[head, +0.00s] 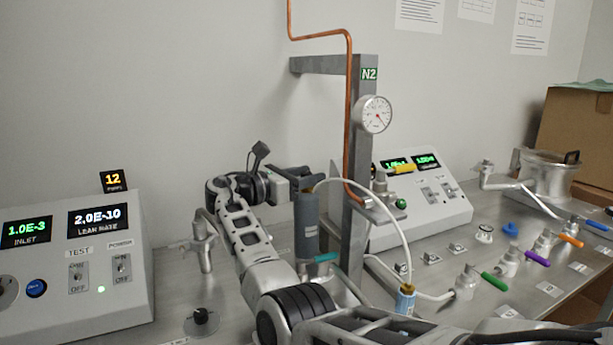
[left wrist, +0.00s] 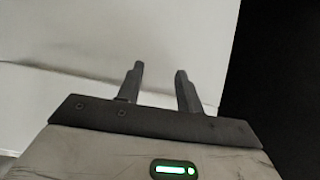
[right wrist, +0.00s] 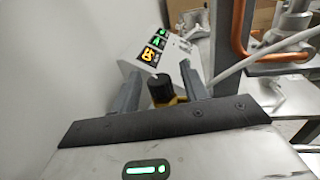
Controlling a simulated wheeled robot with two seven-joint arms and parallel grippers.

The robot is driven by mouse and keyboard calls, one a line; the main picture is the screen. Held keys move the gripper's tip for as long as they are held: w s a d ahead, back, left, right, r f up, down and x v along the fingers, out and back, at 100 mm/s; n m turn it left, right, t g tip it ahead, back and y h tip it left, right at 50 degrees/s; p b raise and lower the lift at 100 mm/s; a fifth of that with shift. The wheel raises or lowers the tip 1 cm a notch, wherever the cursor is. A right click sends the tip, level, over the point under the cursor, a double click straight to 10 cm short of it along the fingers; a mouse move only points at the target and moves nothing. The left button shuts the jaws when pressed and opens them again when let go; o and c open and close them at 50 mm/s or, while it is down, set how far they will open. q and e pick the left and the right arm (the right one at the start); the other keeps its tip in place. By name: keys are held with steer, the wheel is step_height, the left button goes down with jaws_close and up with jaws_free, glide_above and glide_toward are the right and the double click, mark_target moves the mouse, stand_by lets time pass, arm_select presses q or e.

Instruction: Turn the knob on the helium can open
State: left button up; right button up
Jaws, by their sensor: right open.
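A grey upright cylinder with a white hose at its top, likely the helium can (head: 307,228), stands left of the N2 post in the head view. My right gripper (head: 303,178) is at its top and hides part of it. In the right wrist view, a black knob (right wrist: 161,86) with yellow below it shows between the fingers of my right gripper (right wrist: 160,88). The jaws are open, with the knob a little nearer the middle than either finger; contact cannot be told. My left gripper (left wrist: 160,85) is open and empty before a pale wall; it is outside the head view.
A grey N2 post (head: 357,225) with a copper pipe and gauge (head: 373,114) stands close right of the can. The white hose (head: 388,208) arches to a blue-bodied piece (head: 405,300). A leak-test box (head: 85,262) stands left; another display box (head: 440,205) stands behind right.

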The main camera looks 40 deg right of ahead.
steer(key=w+a+b, duration=0.2)
steer(key=a, duration=1.3)
steer(key=shift+a+b, duration=0.3)
steer(key=shift+b, duration=0.1)
